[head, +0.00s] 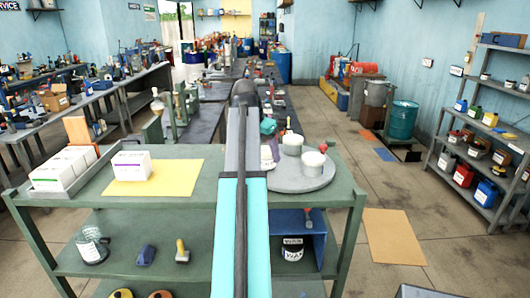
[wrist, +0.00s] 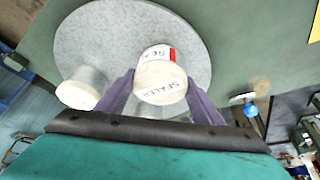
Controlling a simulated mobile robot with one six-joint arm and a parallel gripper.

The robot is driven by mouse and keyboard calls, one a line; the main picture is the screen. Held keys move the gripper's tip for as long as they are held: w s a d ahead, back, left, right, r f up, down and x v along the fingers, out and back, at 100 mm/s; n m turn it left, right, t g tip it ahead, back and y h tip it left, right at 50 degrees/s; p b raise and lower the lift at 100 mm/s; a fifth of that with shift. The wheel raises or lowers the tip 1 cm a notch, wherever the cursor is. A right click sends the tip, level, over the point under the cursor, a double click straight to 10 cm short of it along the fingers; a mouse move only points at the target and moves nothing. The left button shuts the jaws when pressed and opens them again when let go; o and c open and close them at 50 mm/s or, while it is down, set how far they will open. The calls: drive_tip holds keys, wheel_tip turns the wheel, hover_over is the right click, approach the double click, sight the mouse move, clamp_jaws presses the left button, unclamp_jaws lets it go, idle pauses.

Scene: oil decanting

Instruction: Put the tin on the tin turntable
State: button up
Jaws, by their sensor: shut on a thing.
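My gripper (wrist: 162,100) is shut on a white tin with a red-and-white label and SEALER lettering, the tin (wrist: 160,78) between its two fingers. The tin is over the round grey turntable (wrist: 85,40); I cannot tell whether it touches the surface. Another pale tin (wrist: 82,88) stands at the turntable's left edge in the wrist view. In the head view the turntable (head: 298,184) lies on the right end of the green bench, with white tins (head: 292,143) and (head: 313,163) on it. My arm hides its left part and most of my gripper.
The green bench (head: 190,210) also holds a yellow sheet (head: 178,182), white boxes (head: 131,165) and a tray on the left. A shelf below carries a jar (head: 92,246) and a blue bin (head: 318,240). A shelving rack (head: 490,125) stands at the right, with open floor between.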

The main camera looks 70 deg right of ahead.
drive_tip(key=shift+f, duration=0.45)
drive_tip(key=o, duration=1.5)
drive_tip(key=shift+c, duration=0.2)
drive_tip(key=v, duration=1.4)
drive_tip(key=shift+s+a+f, duration=0.1)
drive_tip(key=shift+f, duration=0.05)
